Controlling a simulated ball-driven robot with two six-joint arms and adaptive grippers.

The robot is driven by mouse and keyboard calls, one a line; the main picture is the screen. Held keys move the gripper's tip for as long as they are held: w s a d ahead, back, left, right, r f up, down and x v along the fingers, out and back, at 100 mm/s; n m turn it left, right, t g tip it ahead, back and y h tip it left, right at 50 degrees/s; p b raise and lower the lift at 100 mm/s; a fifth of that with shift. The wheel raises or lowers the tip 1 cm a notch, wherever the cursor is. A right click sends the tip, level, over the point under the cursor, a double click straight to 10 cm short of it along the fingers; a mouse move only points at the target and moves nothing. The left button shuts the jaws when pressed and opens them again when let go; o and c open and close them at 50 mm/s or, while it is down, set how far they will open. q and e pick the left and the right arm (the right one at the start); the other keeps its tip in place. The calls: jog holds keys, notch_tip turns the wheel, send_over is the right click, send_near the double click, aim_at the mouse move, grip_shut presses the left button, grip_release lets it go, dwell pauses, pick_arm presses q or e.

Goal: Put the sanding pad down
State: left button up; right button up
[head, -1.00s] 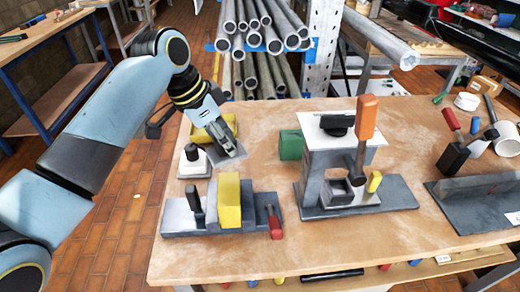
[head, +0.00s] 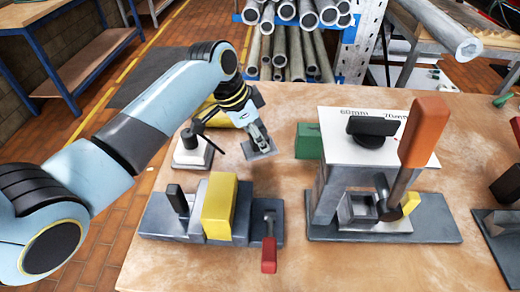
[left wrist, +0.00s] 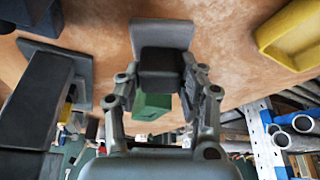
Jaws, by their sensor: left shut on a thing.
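The sanding pad (head: 262,149) is a flat grey plate with a dark block grip on top. My left gripper (head: 258,138) is shut on that grip. The left wrist view also shows the pad (left wrist: 162,36), with its dark grip between my two fingers. In the head view the plate lies very close over the wooden bench top, and I cannot tell whether it touches. My right gripper is in neither view.
A yellow tray (head: 240,113) lies behind my gripper, and a small white-based stand (head: 192,157) is to its left. A clamp with a yellow block (head: 220,207) is in front. A green block (head: 308,141) and a raised fixture (head: 385,225) stand right. Bare bench lies between them.

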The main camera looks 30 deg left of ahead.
aim_at(258, 148)
pick_arm(q)
notch_tip(258, 148, down, 5)
jog(key=shift+r, duration=0.2)
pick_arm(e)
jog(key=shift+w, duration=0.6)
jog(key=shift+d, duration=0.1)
pick_arm(q)
jog(key=o, duration=1.2)
jog(key=shift+f, duration=0.1)
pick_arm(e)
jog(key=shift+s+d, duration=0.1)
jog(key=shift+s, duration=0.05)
pick_arm(q)
jog(key=shift+a+r, duration=0.1)
jog(key=shift+r, duration=0.25)
jog(key=v, duration=1.1)
jog(key=shift+s+r, duration=0.15)
jog(key=shift+r, duration=0.1)
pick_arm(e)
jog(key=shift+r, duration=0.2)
